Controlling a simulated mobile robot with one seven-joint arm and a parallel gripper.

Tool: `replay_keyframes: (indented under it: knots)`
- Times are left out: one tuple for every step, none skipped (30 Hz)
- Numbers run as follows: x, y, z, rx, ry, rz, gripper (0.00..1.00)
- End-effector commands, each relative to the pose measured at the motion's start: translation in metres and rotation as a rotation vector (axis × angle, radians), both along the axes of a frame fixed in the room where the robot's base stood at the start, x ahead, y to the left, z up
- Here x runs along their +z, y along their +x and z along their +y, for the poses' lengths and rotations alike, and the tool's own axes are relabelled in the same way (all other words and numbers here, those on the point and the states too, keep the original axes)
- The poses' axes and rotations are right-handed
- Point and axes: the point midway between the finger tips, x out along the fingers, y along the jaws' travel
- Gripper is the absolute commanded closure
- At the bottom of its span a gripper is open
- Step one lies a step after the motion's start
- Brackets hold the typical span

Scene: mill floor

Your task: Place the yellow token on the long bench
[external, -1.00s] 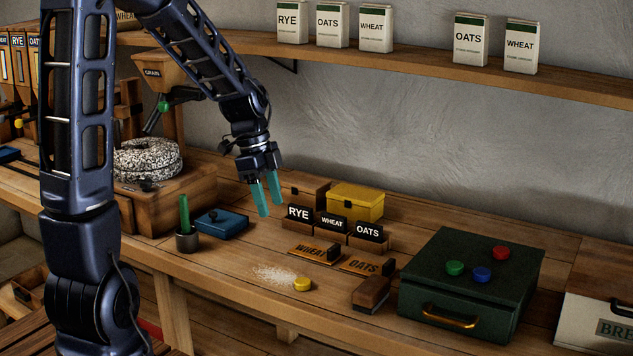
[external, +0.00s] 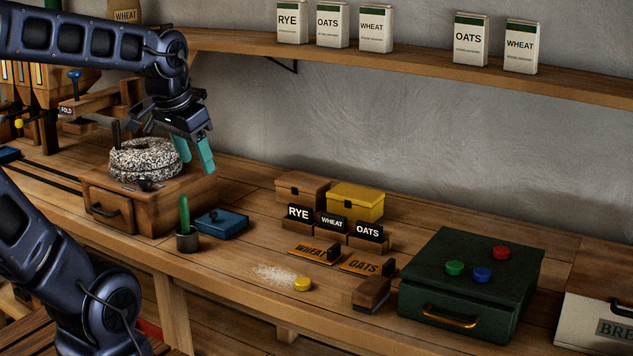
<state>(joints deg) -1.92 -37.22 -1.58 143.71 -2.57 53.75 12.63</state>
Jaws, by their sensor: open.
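The yellow token (external: 302,284) is a small round disc. It lies on the long bench (external: 235,277) near its front edge, beside a patch of spilled pale flour or grain. My gripper (external: 192,154) has teal fingers and is open. It is raised above the bench near the speckled millstone, well to the left of and above the yellow token. Nothing shows between the fingers, though one finger partly overlaps the other in this view.
A dark green box (external: 470,290) carries red, green and blue tokens. A brush-like wooden block (external: 371,293), label stands (external: 332,226), a yellow box (external: 356,202) and a blue box (external: 221,223) stand on the bench. The millstone (external: 146,158) is near my gripper. A shelf (external: 400,68) runs above.

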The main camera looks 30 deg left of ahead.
Motion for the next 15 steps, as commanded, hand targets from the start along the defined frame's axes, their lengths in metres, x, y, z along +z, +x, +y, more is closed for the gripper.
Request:
replay_keyframes:
  knots:
    - [0.004, -0.009, 0.001, 0.041, -0.012, -0.018, 0.46]
    - [0.005, -0.013, 0.002, 0.066, -0.019, -0.025, 0.46]
    - [0.006, -0.017, 0.004, 0.097, -0.028, -0.032, 0.46]
    - [0.007, -0.02, 0.005, 0.115, -0.033, -0.037, 0.46]
    - [0.007, -0.023, 0.006, 0.132, -0.038, -0.041, 0.46]
    - [0.008, -0.026, 0.006, 0.151, -0.045, -0.046, 0.46]
    - [0.008, -0.027, 0.007, 0.161, -0.048, -0.049, 0.46]
    - [0.008, -0.028, 0.007, 0.169, -0.051, -0.051, 0.46]
    - [0.009, -0.029, 0.007, 0.176, -0.053, -0.053, 0.46]
    - [0.009, -0.03, 0.007, 0.181, -0.055, -0.054, 0.46]
    - [0.009, -0.03, 0.008, 0.183, -0.056, -0.054, 0.46]
    - [0.009, -0.03, 0.008, 0.185, -0.055, -0.054, 0.46]
    - [0.009, -0.03, 0.008, 0.185, -0.055, -0.054, 0.46]
    - [0.009, -0.03, 0.008, 0.185, -0.055, -0.054, 0.46]
    - [0.009, -0.03, 0.008, 0.185, -0.055, -0.054, 0.46]
